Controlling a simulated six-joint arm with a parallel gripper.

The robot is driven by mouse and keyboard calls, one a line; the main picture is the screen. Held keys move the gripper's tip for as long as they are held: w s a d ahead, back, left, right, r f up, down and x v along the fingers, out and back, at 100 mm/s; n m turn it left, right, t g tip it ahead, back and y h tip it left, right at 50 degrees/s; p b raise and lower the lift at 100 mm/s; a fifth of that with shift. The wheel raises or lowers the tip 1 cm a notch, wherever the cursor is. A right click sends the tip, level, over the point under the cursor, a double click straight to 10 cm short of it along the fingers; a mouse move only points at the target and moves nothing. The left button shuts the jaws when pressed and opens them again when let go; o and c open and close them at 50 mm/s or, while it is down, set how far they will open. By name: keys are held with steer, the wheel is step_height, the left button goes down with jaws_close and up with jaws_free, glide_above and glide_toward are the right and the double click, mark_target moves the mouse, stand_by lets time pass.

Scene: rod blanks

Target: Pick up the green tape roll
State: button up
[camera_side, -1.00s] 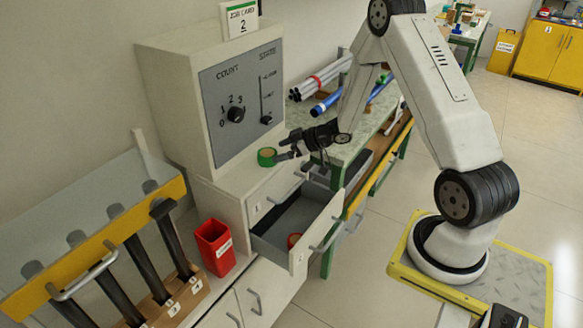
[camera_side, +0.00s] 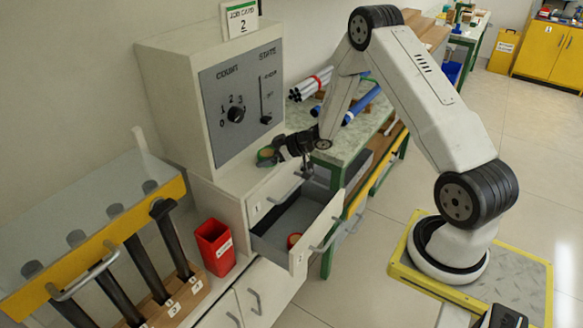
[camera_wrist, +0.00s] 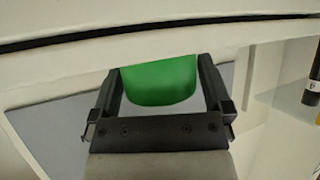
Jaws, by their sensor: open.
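The green tape roll (camera_side: 265,154) sits on the white cabinet top at the foot of the control box, partly hidden behind my gripper in the side view. In the wrist view the green roll (camera_wrist: 160,82) shows between the two fingers. My gripper (camera_side: 280,151) is open, with its fingers on either side of the roll. It also shows in the wrist view (camera_wrist: 160,92). I cannot tell whether either finger touches the roll.
The control box (camera_side: 215,95) stands right behind the roll. A red bin (camera_side: 215,247) stands at the left. A bench with blue and grey tubes (camera_side: 362,105) lies to the right.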

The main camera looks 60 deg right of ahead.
steer(key=c, duration=1)
steer(key=shift+r, duration=0.2)
steer(key=shift+r, duration=0.85)
steer(key=s+a+r, duration=0.3)
steer(key=s+r, duration=0.8)
steer(key=s, duration=0.2)
steer(key=shift+s+a, duration=0.15)
steer(key=shift+s, duration=0.15)
